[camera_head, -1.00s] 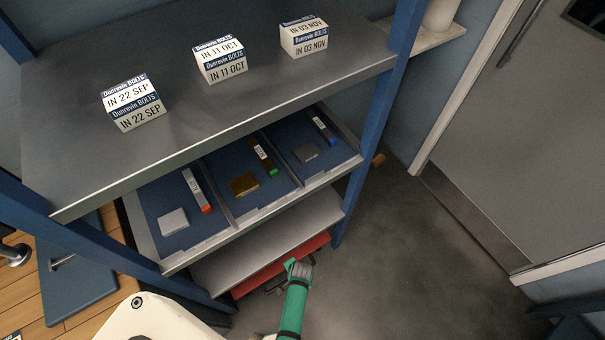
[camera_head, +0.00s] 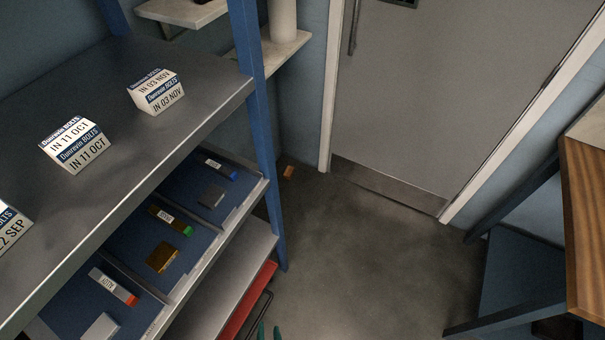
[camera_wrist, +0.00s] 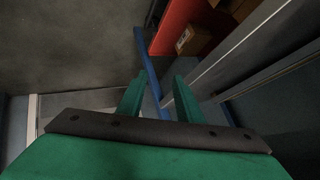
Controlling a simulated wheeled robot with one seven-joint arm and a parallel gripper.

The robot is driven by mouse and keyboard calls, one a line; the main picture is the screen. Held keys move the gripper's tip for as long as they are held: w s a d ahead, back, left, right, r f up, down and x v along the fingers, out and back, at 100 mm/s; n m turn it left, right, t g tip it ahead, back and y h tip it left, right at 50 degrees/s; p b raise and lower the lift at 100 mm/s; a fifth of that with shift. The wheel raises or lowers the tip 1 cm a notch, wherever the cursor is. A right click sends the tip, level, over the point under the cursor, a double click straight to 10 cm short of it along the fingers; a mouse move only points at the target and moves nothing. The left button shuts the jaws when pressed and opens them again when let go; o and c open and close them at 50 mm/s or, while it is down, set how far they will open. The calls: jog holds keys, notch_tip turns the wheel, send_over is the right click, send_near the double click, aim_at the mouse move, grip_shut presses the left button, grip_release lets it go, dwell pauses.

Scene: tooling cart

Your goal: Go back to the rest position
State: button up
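My gripper (camera_wrist: 158,88) shows in the wrist view as two green fingers with a gap between them and nothing held. In the head view only a small green part of it (camera_head: 268,331) shows at the bottom edge, in front of the cart's lower red part. The tooling cart has a grey top shelf (camera_head: 120,95) and blue posts (camera_head: 262,130). Behind the fingers, the wrist view shows a blue post (camera_wrist: 147,62), grey shelf edges (camera_wrist: 235,62) and a red part (camera_wrist: 178,25) with a cardboard box (camera_wrist: 193,40).
White bolt boxes (camera_head: 156,92) stand on the top shelf. Blue trays (camera_head: 165,240) below hold small blocks and labelled bars. A grey door (camera_head: 430,90) stands at the back. A wooden-topped bench (camera_head: 588,215) is at the right.

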jog(key=s+d+r+n+t, duration=0.1)
jog(key=d+r+t, duration=0.1)
jog(key=r, duration=0.9)
jog(key=s+d+r+n+t+h, duration=0.1)
jog(key=d+r, duration=0.4)
jog(key=r, duration=0.5)
jog(key=s+d+r+n+t+h, duration=0.1)
jog(key=s+d+r+t, duration=0.1)
jog(key=r, duration=0.9)
jog(key=shift+s+d+r+n+t, duration=0.4)
jog(key=shift+d+t, duration=0.4)
jog(key=shift+d, duration=0.35)
jog(key=shift+w, duration=0.1)
